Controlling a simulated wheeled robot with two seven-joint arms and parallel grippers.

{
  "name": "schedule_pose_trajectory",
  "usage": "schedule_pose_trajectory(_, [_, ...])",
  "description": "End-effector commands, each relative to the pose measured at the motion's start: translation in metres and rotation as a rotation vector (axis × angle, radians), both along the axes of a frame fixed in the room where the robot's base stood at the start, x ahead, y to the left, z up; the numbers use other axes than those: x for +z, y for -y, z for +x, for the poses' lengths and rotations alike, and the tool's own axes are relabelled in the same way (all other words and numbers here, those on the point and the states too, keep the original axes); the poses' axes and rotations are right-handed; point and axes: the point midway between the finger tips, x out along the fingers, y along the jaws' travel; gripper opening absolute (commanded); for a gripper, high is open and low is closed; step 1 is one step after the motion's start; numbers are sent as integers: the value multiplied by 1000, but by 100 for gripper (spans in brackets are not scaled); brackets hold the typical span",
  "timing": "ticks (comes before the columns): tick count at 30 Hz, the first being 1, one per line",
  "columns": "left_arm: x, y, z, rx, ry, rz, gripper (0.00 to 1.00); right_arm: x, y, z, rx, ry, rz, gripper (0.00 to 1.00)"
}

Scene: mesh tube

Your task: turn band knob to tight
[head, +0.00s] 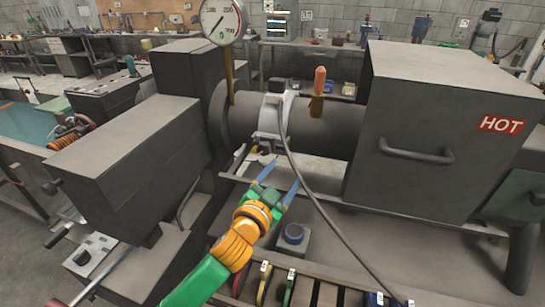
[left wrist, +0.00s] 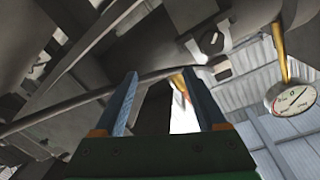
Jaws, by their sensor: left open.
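A pale silver band (head: 271,117) goes around the dark horizontal tube (head: 325,118) in the head view. I cannot pick out its knob for certain; small white and yellow parts (head: 254,158) show below the band. My left gripper (head: 280,172) is in front of and below the band, its two blue fingers spread and nothing between them. In the left wrist view the open fingers (left wrist: 160,75) point up at the underside of the apparatus. A light plate with a round dark spot (left wrist: 212,42) shows beyond the right finger; I cannot tell what it is.
A grey cable (head: 315,190) hangs from the band, close right of my gripper. A box marked HOT (head: 425,125) stands right, another grey box (head: 125,165) left. A gauge (head: 222,20) rises above the tube.

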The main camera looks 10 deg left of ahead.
Motion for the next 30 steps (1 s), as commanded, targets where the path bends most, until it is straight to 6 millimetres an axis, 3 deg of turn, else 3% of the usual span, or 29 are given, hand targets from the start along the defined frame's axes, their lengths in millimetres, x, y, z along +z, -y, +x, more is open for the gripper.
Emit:
schedule_pose_trajectory(1, [-3,-25,-3,59,-13,-188,74,-8,0,0,0,0,0,50])
schedule_pose_trajectory(3, [1,-54,-6,119,-14,-397,74,-9,0,0,0,0,0,50])
schedule_pose_trajectory(6, [6,-73,-7,156,-8,-530,74,-9,0,0,0,0,1,50])
schedule_pose_trajectory(18, [8,-73,53,162,-7,-546,74,2,0,0,0,-1,0,50])
schedule_pose_trajectory(29, [7,-72,63,161,-7,-543,74,2,0,0,0,0,-1,50])
schedule_pose_trajectory(30, [7,-72,63,161,-7,-543,68,2,0,0,0,0,-1,50])
